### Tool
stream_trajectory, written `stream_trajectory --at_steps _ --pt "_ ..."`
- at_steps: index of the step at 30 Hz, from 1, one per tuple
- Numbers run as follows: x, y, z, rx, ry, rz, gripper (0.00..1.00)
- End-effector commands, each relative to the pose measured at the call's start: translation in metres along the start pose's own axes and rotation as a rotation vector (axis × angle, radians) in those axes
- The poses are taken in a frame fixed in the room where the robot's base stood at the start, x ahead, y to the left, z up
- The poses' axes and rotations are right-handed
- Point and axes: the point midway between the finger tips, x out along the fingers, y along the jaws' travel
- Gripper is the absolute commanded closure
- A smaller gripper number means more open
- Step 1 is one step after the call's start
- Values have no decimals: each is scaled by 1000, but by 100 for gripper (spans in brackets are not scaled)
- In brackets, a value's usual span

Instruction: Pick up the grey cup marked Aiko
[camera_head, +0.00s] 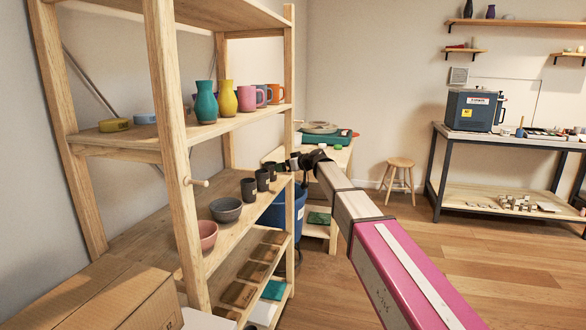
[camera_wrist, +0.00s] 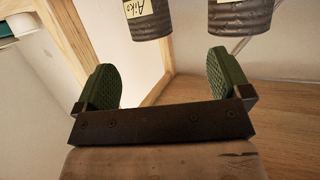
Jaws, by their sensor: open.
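In the wrist view, a ribbed dark grey cup with a pale label reading "Aiko" (camera_wrist: 148,20) shows at the top edge, partly cut off. A second ribbed grey cup (camera_wrist: 240,16) is to its right, also cut off. My gripper (camera_wrist: 161,66) is open and empty, its green pads wide apart; the Aiko cup is beyond the fingertips, not between them. In the head view, my gripper (camera_head: 297,163) is by the far end of the middle shelf, close to a row of small dark cups (camera_head: 262,181). No label is readable there.
A grey bowl (camera_head: 226,210) and a pink bowl (camera_head: 208,235) stand nearer on the same shelf. Colourful vases (camera_head: 206,103) and mugs are on the shelf above. A wooden post (camera_head: 290,80) rises close to my gripper. A blue bin (camera_head: 297,212) is behind.

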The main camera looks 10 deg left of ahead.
Motion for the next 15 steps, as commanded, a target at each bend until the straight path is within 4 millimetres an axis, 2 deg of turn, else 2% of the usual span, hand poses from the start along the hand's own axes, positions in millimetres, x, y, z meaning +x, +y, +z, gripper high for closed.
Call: stream_trajectory --at_steps 1,3,8,15 --pt "6 -1 -10 -11 15 -4 4" --pt "9 -2 -15 -18 26 -6 4" --pt "23 -1 -16 -19 28 -5 4" --pt "58 -1 -17 -19 26 -6 4"
